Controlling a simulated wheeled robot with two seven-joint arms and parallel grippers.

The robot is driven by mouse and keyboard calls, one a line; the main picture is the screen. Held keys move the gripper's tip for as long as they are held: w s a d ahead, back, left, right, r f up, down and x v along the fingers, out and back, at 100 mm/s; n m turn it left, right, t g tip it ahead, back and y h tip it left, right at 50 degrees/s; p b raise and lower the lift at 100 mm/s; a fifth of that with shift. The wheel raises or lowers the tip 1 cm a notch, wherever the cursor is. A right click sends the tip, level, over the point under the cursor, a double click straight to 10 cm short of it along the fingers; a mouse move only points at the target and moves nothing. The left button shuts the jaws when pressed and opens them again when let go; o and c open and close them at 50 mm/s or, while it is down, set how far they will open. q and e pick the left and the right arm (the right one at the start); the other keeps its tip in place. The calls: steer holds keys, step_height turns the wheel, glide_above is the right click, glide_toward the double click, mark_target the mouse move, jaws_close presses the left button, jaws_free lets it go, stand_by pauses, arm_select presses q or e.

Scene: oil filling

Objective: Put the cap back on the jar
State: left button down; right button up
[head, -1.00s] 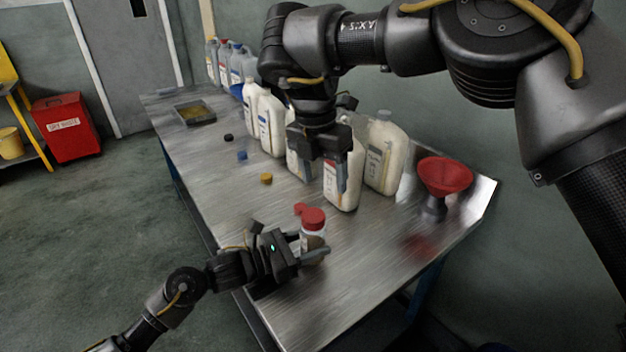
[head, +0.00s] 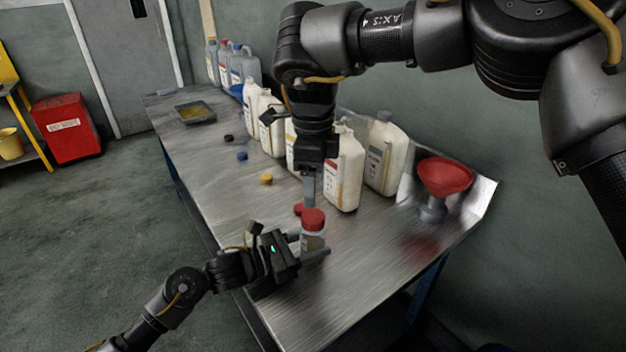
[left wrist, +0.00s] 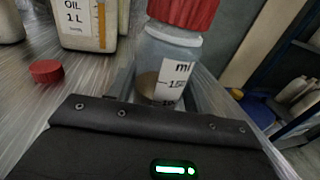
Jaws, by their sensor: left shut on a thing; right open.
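The jar (head: 313,240) is small and clear with brown liquid low inside. It stands upright near the table's front edge, and its side shows in the left wrist view (left wrist: 168,68). A ribbed red cap (head: 313,217) sits on top of the jar; it is partly cut off in the left wrist view (left wrist: 184,10). I cannot tell whether it is fully tight. My left gripper (head: 308,248) is shut around the jar's body from the left. My right gripper (head: 309,190) is open, pointing down, just above and behind the cap, apart from it in the picture.
A loose red cap (left wrist: 46,71) lies behind the jar. Yellow (head: 266,179), blue (head: 242,156) and black (head: 229,138) caps lie farther back. White oil bottles (head: 384,160) line the wall side. A red funnel (head: 445,176) stands right. The table's front right is clear.

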mark_target(313, 216)
stand_by(0.3)
steer(key=shift+f, duration=4.05)
steer(key=shift+c, duration=0.3)
